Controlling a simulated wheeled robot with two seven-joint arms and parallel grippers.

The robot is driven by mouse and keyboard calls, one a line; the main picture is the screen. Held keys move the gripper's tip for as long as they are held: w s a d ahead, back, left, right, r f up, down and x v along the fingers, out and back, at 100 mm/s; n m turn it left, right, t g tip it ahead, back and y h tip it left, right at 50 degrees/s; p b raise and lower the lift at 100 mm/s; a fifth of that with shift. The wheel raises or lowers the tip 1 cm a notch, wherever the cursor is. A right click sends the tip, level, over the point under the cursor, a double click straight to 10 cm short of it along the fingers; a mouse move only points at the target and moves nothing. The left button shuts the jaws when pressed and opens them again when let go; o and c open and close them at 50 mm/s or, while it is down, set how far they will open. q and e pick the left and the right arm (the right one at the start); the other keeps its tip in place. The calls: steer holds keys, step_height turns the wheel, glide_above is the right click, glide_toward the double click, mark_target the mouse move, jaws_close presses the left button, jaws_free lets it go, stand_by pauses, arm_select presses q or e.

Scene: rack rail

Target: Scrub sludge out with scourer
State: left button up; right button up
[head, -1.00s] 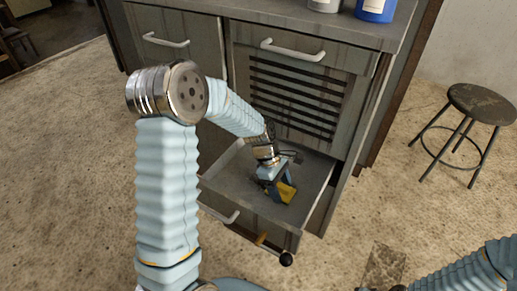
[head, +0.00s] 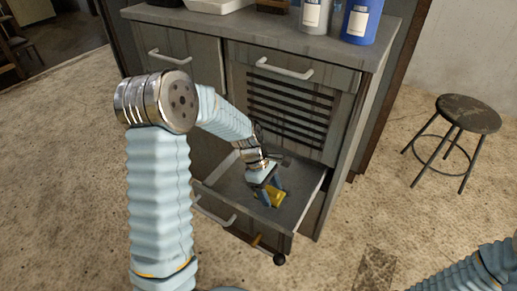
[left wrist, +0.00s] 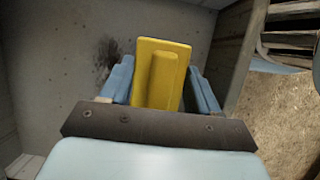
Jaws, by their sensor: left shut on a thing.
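A yellow scourer (head: 277,199) is in the jaws of my left gripper (head: 270,192), inside the open drawer (head: 229,187) of the grey cabinet. In the left wrist view the scourer (left wrist: 160,72) stands up between the two blue fingers, which are shut on it. A dark smudge of sludge (left wrist: 107,52) shows on the drawer's grey surface, just left of the scourer and beyond the left finger. I cannot tell whether the scourer touches the drawer floor. My right arm shows only at the lower right of the head view; its gripper is out of frame.
The drawer's side walls stand close around my left gripper. Above are a slatted panel (head: 290,112) and white handles (head: 284,68). A blue bottle (head: 361,20) and a grey-white bottle (head: 316,14) stand on the cabinet top. A stool (head: 467,114) is at right, with open floor around it.

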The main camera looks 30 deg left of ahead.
arm_select(q)
steer(key=shift+r+p, duration=0.75)
steer(key=shift+r, duration=0.45)
